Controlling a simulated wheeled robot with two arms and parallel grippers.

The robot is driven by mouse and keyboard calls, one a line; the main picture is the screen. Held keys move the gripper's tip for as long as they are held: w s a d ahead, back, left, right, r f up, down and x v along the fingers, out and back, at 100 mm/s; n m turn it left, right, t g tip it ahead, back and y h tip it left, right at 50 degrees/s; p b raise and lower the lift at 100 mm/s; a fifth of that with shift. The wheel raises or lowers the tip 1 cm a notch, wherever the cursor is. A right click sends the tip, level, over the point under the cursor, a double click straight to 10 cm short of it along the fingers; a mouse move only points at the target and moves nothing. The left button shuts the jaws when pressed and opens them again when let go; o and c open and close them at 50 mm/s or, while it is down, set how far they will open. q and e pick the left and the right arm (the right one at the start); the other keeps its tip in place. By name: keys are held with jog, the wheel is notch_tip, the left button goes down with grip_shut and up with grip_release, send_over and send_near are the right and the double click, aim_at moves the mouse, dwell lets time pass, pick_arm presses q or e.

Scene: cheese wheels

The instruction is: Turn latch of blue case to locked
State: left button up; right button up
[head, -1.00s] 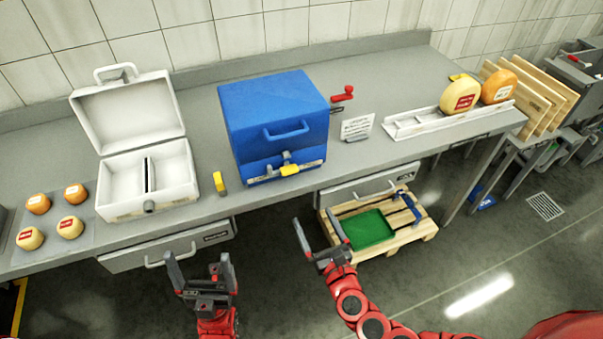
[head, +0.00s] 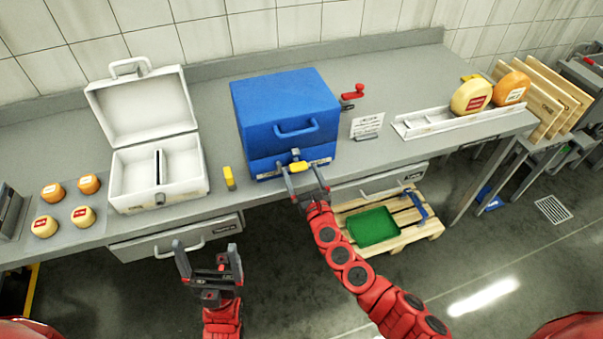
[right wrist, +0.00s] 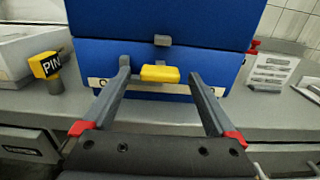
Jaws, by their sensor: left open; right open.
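The blue case (head: 285,115) stands closed on the grey counter, its handle facing me. Its latch has a yellow knob (head: 299,167) low on the front, which also shows in the right wrist view (right wrist: 160,74). A pale label strip (right wrist: 98,82) runs behind the knob. My right gripper (head: 304,178) is open in front of the latch, and in the right wrist view its fingers (right wrist: 158,78) stand on either side of the yellow knob with gaps. I cannot tell how deep the knob lies between them. My left gripper (head: 208,256) is open and empty in front of the counter.
An open white case (head: 157,175) stands to the left, with several cheese wheels (head: 84,215) beside it. A yellow-topped pin (head: 228,177) stands left of the blue case. A sign (head: 367,126) and a red crank (head: 353,92) are to its right. A pallet with a green tray (head: 373,226) lies below.

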jog(key=c, duration=1.4)
jog(key=shift+o, duration=0.2)
jog(key=shift+m, duration=0.3)
jog(key=m+b, duration=0.2)
jog(key=m, duration=0.1)
jog(key=shift+m, duration=0.3)
jog(key=m+b, duration=0.2)
jog(key=m, duration=0.3)
jog(key=m+b, duration=0.1)
jog(key=m, duration=0.3)
jog(key=shift+m, duration=0.4)
jog(key=shift+m+b, duration=0.65)
jog(key=shift+m, duration=1.25)
